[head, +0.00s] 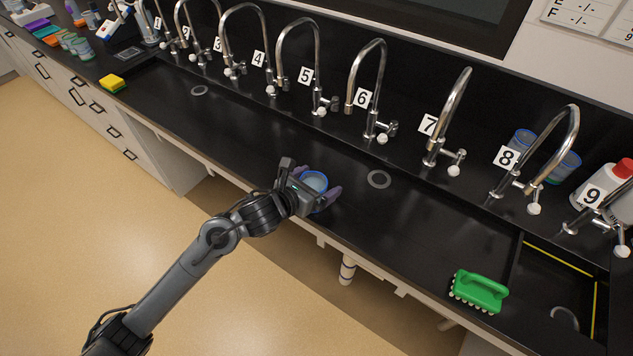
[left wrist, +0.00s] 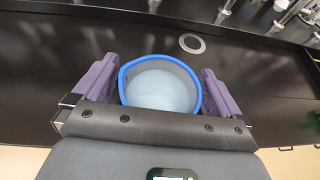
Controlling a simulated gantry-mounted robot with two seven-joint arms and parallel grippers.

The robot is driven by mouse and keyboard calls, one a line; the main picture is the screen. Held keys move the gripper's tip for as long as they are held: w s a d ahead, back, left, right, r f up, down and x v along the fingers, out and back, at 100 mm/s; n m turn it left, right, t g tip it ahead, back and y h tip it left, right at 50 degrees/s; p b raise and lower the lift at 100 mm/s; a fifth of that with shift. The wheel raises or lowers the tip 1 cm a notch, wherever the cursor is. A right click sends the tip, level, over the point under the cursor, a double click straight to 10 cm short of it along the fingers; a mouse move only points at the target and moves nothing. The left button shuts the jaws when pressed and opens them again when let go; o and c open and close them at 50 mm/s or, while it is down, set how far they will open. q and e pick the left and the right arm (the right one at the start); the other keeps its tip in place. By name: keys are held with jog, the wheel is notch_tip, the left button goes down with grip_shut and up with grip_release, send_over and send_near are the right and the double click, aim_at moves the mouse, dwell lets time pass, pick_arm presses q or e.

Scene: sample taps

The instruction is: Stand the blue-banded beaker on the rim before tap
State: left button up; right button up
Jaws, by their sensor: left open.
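The blue-banded beaker (head: 316,181) is a clear cup with a blue rim and pale contents, near the front edge of the black counter, left of a round drain. In the left wrist view the beaker (left wrist: 160,85) shows from above, upright, between the purple finger pads. My left gripper (head: 311,183) is open around it, one finger on each side; whether a pad touches it I cannot tell. The left gripper also shows in the wrist view (left wrist: 158,88). Numbered taps line the back, including tap 6 (head: 375,85) and tap 7 (head: 452,120). My right gripper is out of view.
The drain (head: 379,179) lies just right of the beaker. A green brush (head: 480,290) sits at the front right, beside a yellow-edged basin (head: 560,285). Blue-rimmed cups (head: 565,167) stand behind tap 8. A yellow sponge (head: 112,83) lies far left. The trough between is clear.

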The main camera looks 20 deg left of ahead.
pick_arm(q)
jog(key=shift+r, duration=0.15)
jog(key=shift+s+a+r, duration=0.1)
jog(key=shift+s+a, duration=0.05)
jog(key=shift+s, duration=0.1)
jog(key=p+v, duration=0.2)
jog(key=v, duration=0.9)
jog(key=s+f+m+g+y, duration=0.1)
jog(key=s+f+m+g, duration=0.2)
jog(key=m, duration=0.8)
jog(key=s+f+m+g+y, duration=0.1)
jog(key=s+f+m+g, duration=0.2)
jog(key=s+f+m, duration=0.5)
jog(key=s+a+f+m+g+y, duration=0.1)
jog(key=s+f+m, duration=0.5)
jog(key=s+m, duration=0.6)
jog(key=m+g+y, duration=0.1)
jog(key=m+g, duration=0.1)
jog(key=m, duration=0.1)
